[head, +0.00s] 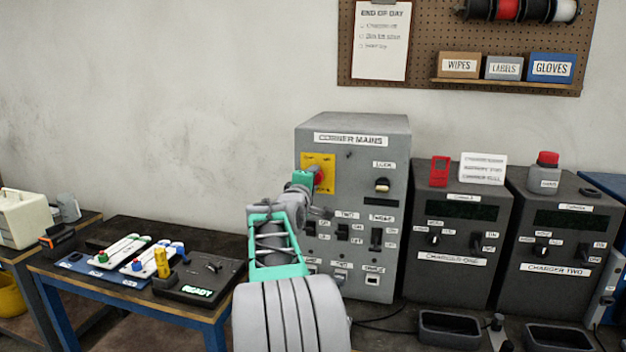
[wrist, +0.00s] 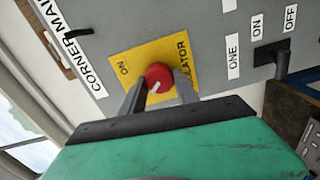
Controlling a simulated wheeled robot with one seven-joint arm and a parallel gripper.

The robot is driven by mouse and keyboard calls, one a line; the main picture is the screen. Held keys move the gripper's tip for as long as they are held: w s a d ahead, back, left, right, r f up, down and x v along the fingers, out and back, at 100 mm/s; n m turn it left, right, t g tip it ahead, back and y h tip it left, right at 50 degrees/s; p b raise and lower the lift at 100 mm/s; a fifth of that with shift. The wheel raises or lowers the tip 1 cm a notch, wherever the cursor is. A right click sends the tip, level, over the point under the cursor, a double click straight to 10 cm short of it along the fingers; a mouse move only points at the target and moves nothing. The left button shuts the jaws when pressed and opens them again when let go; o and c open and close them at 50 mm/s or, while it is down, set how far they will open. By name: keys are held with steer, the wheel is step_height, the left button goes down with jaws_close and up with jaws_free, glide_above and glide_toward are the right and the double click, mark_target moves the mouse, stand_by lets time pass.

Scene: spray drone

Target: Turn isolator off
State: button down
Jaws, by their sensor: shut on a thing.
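The isolator is a red round knob (wrist: 159,78) with a white pointer mark, on a yellow plate (wrist: 130,63) of the grey "CORNER MAINS" box (head: 352,125). My gripper (wrist: 160,92) is at the knob, its two grey fingers on either side, shut on it. In the wrist view "ON" is readable on the plate; other lettering is partly hidden by a finger. I cannot tell which setting the white mark points to.
Other switches, including a black one (head: 343,231), sit below and right on the same box. Two dark charger units (head: 458,290) stand to the right, with open trays (head: 449,328) in front. A blue-framed table (head: 60,268) with small gear is at left.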

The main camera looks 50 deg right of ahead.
steer(key=shift+n, duration=0.6)
steer(key=c, duration=0.9)
jaws_free()
steer(key=b+v, duration=0.1)
steer(key=v, duration=0.6)
steer(key=shift+s+a+b, duration=0.2)
steer(key=shift+a+b, duration=0.15)
steer(key=shift+a, duration=0.05)
